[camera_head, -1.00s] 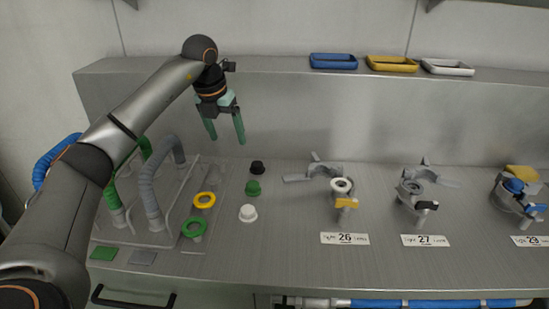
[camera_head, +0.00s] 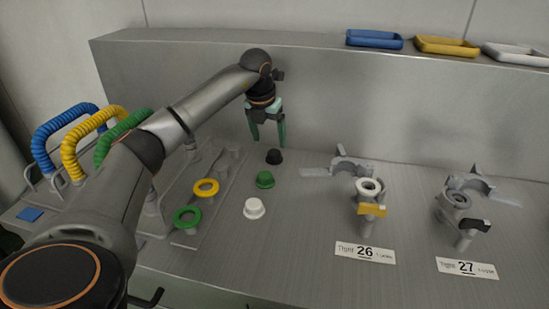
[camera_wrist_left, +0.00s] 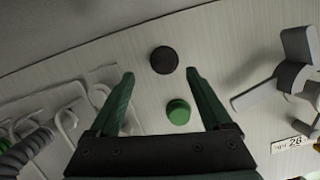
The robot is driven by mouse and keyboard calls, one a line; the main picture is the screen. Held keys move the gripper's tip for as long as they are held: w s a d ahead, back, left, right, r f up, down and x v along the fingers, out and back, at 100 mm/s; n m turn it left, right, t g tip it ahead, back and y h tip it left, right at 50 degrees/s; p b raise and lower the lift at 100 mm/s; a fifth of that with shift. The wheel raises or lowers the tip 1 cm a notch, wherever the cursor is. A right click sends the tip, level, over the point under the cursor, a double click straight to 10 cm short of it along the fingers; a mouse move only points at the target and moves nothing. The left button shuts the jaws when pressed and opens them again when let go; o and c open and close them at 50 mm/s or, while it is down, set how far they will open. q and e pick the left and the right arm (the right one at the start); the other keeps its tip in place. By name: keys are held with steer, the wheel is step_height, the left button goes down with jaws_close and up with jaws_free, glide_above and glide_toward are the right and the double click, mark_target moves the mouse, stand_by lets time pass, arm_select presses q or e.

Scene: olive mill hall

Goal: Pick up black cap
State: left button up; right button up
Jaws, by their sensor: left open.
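The black cap (camera_head: 274,157) stands on the steel counter at the back of a short row of caps. It also shows in the left wrist view (camera_wrist_left: 164,60), ahead of the fingertips and between their lines. My left gripper (camera_head: 269,144) is open with green fingers pointing down, just above and behind the black cap in the head view. A green cap (camera_head: 265,180) stands in front of the black one, and a white cap (camera_head: 254,208) in front of that. My right gripper is not in view.
A yellow ring (camera_head: 206,188) and a green ring (camera_head: 187,217) are on a rack at left, by blue, yellow and green hoses (camera_head: 83,155). Fittings with labels 26 (camera_head: 365,253) and 27 (camera_head: 467,268) stand at right. Blue (camera_head: 374,40), yellow and white trays sit on the back ledge.

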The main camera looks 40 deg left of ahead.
mark_target(274, 152)
arm_select(q)
steer(key=x, duration=0.5)
steer(key=shift+w+d+f, duration=0.15)
steer(key=shift+d, duration=0.15)
jaws_close()
stand_by(0.4)
